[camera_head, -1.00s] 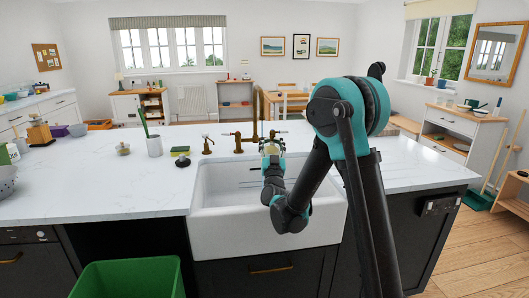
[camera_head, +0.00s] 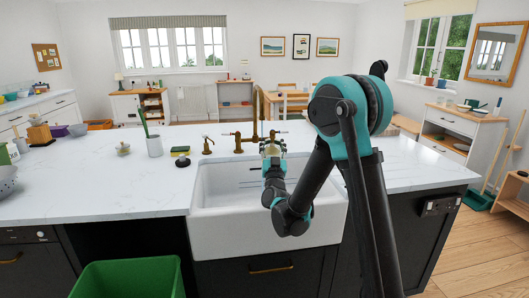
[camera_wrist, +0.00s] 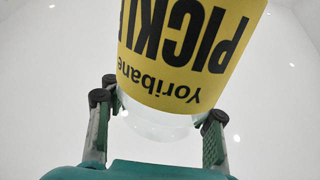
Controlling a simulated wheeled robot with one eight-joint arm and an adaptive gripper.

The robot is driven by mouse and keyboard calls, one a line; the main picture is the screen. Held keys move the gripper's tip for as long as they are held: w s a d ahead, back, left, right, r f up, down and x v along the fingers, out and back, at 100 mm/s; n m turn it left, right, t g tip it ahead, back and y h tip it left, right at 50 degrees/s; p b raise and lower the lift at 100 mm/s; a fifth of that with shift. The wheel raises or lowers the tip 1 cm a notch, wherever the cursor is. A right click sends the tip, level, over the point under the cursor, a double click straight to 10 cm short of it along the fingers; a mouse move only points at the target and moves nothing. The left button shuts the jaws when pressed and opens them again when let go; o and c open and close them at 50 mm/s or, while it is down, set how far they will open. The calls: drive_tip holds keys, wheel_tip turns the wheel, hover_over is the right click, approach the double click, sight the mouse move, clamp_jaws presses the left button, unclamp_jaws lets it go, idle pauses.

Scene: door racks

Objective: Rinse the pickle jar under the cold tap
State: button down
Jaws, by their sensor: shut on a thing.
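The pickle jar (camera_wrist: 185,50) fills the upper middle of the wrist view. It has a yellow label with black lettering and a clear glass end. My gripper (camera_wrist: 158,108) is shut on it, with a finger at each side of the glass end. In the head view my gripper (camera_head: 272,150) is over the back of the white sink (camera_head: 265,240), close to the brass tap (camera_head: 238,143) with its tall curved spout. The jar is small and partly hidden there. I cannot tell whether water runs or touches it.
White worktop (camera_head: 110,190) surrounds the sink. A brass lever fitting (camera_head: 208,146), a sponge (camera_head: 180,150), a pot with a green-handled tool (camera_head: 154,146) and a lidded jar (camera_head: 123,149) stand left of the tap. A green bin (camera_head: 127,279) stands below.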

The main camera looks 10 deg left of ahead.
idle(0.5)
drive_tip(key=shift+s+d+r, duration=0.25)
drive_tip(key=shift+s+r, duration=0.4)
drive_tip(key=shift+s, duration=0.15)
drive_tip(key=shift+s+d+r, duration=0.25)
drive_tip(key=shift+s+r, duration=0.45)
drive_tip(key=shift+s, duration=0.1)
drive_tip(key=shift+s+d+r, duration=0.25)
drive_tip(key=shift+s+r, duration=0.4)
drive_tip(key=shift+s, duration=0.15)
